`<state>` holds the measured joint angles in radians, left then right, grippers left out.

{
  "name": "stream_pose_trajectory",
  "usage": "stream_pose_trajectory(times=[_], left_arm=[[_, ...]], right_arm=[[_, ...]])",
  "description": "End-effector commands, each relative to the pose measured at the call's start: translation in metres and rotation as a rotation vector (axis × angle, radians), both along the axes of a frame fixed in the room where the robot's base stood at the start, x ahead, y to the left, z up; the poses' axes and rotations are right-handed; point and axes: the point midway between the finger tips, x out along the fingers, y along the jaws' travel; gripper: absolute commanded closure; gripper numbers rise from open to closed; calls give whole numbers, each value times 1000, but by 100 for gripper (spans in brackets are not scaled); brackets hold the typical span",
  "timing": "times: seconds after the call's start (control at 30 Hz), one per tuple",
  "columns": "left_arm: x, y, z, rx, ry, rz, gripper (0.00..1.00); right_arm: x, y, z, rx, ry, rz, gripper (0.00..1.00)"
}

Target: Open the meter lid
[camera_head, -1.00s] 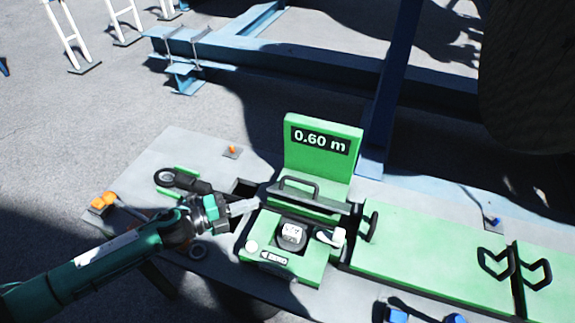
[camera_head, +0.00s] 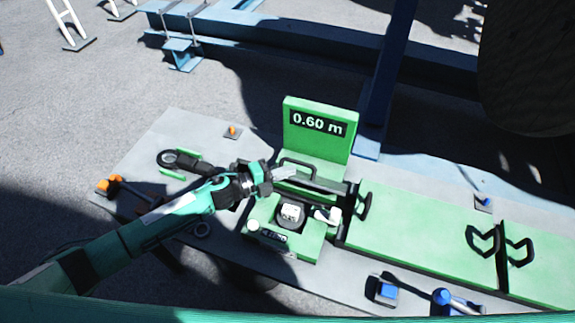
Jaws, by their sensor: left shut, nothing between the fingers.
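The green meter (camera_head: 265,240) sits on the grey bench, with a black round part and a white block (camera_head: 291,212) showing in its top. Behind these is a green lid-like plate with a black loop handle (camera_head: 300,163) and a dark front edge; its exact tilt is hard to tell. The green display panel (camera_head: 318,145) behind it reads "0.60 m". My left gripper (camera_head: 285,173) reaches in from the left, shut and empty, with its tips beside the handle's left end; whether they touch it I cannot tell. My right gripper is not in view.
A long green cover (camera_head: 420,240) with black handles lies right of the meter. A black roller (camera_head: 172,159) and an orange-ended part (camera_head: 105,187) lie on the left of the bench (camera_head: 180,125). Blue fittings (camera_head: 385,290) sit at the front right. A blue frame stands behind.

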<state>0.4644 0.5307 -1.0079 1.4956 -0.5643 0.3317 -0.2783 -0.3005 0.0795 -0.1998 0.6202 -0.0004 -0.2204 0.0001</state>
Motion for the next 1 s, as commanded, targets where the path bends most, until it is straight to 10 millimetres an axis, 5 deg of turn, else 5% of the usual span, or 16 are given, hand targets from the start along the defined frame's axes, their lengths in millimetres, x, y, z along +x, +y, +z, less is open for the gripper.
stream_pose_trajectory(times=[1.0], left_arm=[[14,-4,0,8,20,1,100]], right_arm=[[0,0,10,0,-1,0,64]])
